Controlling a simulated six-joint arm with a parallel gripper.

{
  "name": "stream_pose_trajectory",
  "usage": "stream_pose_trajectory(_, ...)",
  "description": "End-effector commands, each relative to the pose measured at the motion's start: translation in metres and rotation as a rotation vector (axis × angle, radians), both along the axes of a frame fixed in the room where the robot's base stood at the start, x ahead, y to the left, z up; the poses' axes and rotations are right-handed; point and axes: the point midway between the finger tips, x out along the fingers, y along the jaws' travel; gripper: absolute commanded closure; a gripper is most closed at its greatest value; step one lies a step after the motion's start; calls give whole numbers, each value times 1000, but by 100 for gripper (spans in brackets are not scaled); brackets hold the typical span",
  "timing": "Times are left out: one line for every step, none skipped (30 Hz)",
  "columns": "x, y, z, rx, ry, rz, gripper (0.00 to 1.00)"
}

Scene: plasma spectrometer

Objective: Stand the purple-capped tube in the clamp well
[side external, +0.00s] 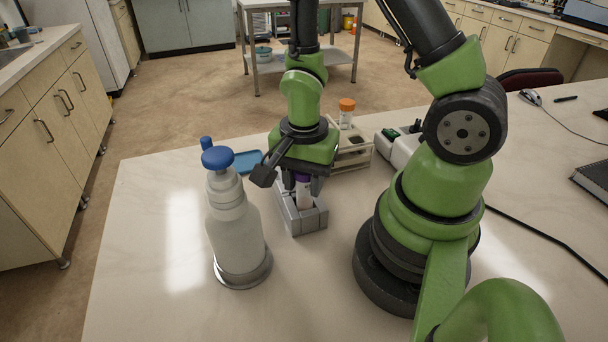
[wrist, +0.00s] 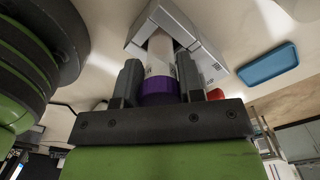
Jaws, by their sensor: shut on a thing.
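The purple-capped tube (side external: 303,190) is upright in the side view, under my gripper (side external: 303,183). In the wrist view its purple cap (wrist: 159,90) sits between the two fingers of my gripper (wrist: 159,82), which is shut on the tube near the cap. The tube's white body runs down into the opening of the grey clamp well block (side external: 307,219). The block also shows in the wrist view (wrist: 199,45). Whether the tube touches the bottom of the well is hidden.
A white bottle with a blue top (side external: 235,220) stands left of the block. A rack (side external: 352,157) with an orange-capped tube (side external: 346,112) stands behind, to the right. A blue tray (side external: 247,160) lies behind the bottle. The table front is clear.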

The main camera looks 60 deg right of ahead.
Motion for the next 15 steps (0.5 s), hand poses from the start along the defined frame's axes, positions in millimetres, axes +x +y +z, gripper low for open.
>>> stream_pose_trajectory(0, 0, 0, 0, 0, 1, 99)
stream_pose_trajectory(0, 0, 0, 0, 0, 1, 99)
stream_pose_trajectory(0, 0, 0, 0, 0, 1, 99)
stream_pose_trajectory(0, 0, 0, 0, 0, 1, 99)
stream_pose_trajectory(0, 0, 0, 0, 0, 1, 99)
stream_pose_trajectory(0, 0, 0, 0, 0, 1, 99)
stream_pose_trajectory(0, 0, -1, 0, 0, 0, 99)
stream_pose_trajectory(0, 0, -2, 1, 1, 0, 99)
stream_pose_trajectory(0, 0, -3, 2, 2, 0, 99)
stream_pose_trajectory(0, 0, -3, 2, 1, 0, 60)
stream_pose_trajectory(0, 0, -3, 2, 0, 1, 53)
stream_pose_trajectory(0, 0, -3, 2, 0, 1, 44)
stream_pose_trajectory(0, 0, -3, 2, 0, 1, 39)
stream_pose_trajectory(0, 0, -3, 1, 0, 1, 39)
stream_pose_trajectory(0, 0, -3, 1, 0, 1, 39)
